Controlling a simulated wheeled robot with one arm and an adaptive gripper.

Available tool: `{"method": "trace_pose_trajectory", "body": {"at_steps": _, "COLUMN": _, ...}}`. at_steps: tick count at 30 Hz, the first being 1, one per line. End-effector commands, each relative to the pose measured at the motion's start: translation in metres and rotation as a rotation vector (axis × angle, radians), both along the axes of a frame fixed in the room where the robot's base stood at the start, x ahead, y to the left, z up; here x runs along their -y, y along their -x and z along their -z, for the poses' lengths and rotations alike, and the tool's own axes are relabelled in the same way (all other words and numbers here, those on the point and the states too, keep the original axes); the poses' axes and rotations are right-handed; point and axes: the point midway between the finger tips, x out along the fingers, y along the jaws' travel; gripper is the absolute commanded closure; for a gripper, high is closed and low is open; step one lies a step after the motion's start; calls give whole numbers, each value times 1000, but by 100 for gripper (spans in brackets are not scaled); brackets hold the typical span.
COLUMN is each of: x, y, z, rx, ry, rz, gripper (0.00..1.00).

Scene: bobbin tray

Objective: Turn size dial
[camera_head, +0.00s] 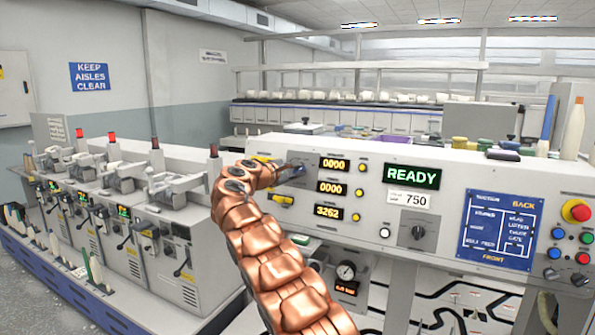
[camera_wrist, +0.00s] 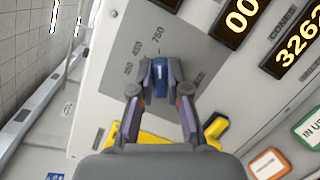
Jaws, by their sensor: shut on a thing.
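The size dial is a small blue knob (camera_wrist: 160,80) on a grey plate (camera_wrist: 125,50) in the wrist view. Printed numbers, 750 among them, arc above and left of it. My gripper (camera_wrist: 161,92) has one finger on each side of the knob and is shut on it. The knob's lower part is hidden between the fingers, and I cannot read exactly where it points. In the head view my gripper (camera_head: 292,171) reaches the left end of the white panel (camera_head: 450,180) and mostly covers the dial.
A dark rotary switch (camera_head: 418,232) and red emergency button (camera_head: 578,211) sit further right. A yellow handle (camera_wrist: 216,128) lies close to my fingers.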

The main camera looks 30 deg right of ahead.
Motion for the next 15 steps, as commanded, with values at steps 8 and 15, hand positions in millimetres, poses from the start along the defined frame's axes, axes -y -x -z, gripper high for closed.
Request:
{"method": "trace_pose_trajectory", "body": {"at_steps": 8, "x": 0, "y": 0, "z": 0, "rx": 0, "ry": 0, "rz": 0, "gripper": 100}}
{"method": "trace_pose_trajectory", "body": {"at_steps": 15, "x": 0, "y": 0, "z": 0, "rx": 0, "ry": 0, "rz": 0, "gripper": 60}}
